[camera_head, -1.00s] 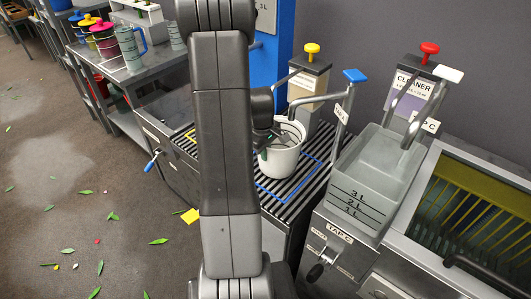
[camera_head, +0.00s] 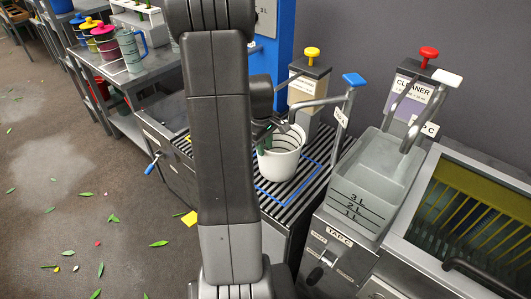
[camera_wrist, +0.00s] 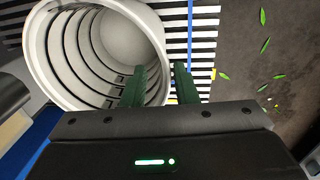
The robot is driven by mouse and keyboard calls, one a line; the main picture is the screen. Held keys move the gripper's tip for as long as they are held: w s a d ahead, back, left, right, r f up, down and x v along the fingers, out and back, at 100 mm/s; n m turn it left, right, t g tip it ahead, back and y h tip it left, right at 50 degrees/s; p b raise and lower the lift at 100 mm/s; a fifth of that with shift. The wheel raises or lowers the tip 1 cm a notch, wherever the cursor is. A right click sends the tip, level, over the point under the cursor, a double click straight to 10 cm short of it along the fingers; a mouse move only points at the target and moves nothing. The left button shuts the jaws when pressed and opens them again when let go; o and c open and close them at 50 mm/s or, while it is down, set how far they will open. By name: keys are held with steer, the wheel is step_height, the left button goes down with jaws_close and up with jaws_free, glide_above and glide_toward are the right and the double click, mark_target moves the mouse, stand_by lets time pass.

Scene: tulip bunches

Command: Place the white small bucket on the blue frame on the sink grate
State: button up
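The white small bucket (camera_head: 281,165) is over the blue frame (camera_head: 318,170) on the striped sink grate (camera_head: 283,212) in the head view. It looks slightly tilted, and I cannot tell whether its base touches the grate. My gripper (camera_wrist: 159,82) is at the bucket's rim. In the wrist view one green finger is inside the bucket (camera_wrist: 62,60) and the other is outside, with the wall between them. My arm hides the grate's left part.
A tap with a blue knob (camera_head: 354,79) stands right behind the bucket. A grey measuring container (camera_head: 370,180) is to the right. A cleaner dispenser (camera_head: 411,95) stands behind it. A shelf with colored-lid jugs (camera_head: 103,38) is at the back left. Leaves lie on the floor.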

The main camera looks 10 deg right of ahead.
step_height(320, 180, up, 7)
steer(key=shift+s+a+p, duration=0.2)
steer(key=shift+a+p, duration=0.1)
steer(key=shift+p, duration=0.05)
